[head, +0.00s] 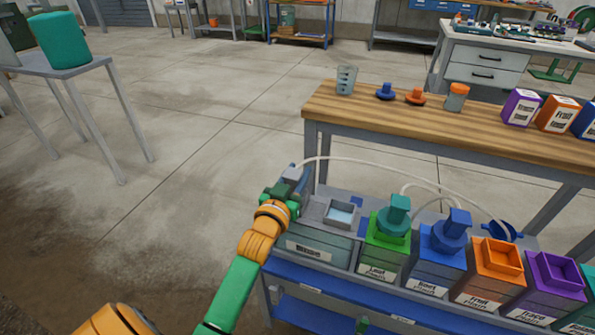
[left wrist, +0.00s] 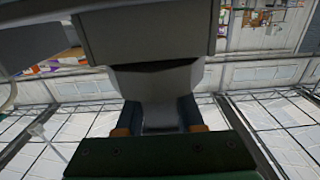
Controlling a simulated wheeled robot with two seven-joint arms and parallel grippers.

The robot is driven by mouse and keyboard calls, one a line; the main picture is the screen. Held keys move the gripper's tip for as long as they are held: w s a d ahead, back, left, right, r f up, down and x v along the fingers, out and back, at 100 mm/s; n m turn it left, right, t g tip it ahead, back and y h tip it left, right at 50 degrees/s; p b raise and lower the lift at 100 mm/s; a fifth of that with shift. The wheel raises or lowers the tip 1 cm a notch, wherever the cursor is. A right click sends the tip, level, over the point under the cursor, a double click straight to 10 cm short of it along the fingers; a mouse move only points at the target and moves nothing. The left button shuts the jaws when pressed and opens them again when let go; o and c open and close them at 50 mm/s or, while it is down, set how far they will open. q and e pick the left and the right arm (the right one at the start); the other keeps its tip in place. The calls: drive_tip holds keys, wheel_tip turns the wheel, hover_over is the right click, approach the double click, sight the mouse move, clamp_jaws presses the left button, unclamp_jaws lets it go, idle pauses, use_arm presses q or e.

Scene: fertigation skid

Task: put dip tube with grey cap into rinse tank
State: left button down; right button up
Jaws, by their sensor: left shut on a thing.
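My left gripper (head: 291,188) is shut on the grey cap (head: 293,174) of a dip tube. In the left wrist view the large grey cap (left wrist: 155,80) sits between the fingers and fills the middle. A pale hose (head: 375,163) arcs from the cap to the right. The tube below the cap is hidden by the gripper. The rinse tank (head: 318,249) is the grey-green box at the left end of the skid, with a square opening (head: 341,214) that shows pale blue inside. The gripper is left of and behind that opening. My right gripper is not in view.
To the right stand a green tank (head: 380,262) with a teal cap, a blue tank (head: 433,272) with a blue cap, and open orange (head: 490,280) and purple (head: 548,290) tanks. A wooden bench (head: 430,122) stands behind. Open floor lies left.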

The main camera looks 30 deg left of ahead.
use_arm(q)
drive_tip(key=shift+c, duration=2.2)
unclamp_jaws()
drive_tip(key=v, duration=0.7)
drive_tip(key=shift+p, duration=0.4)
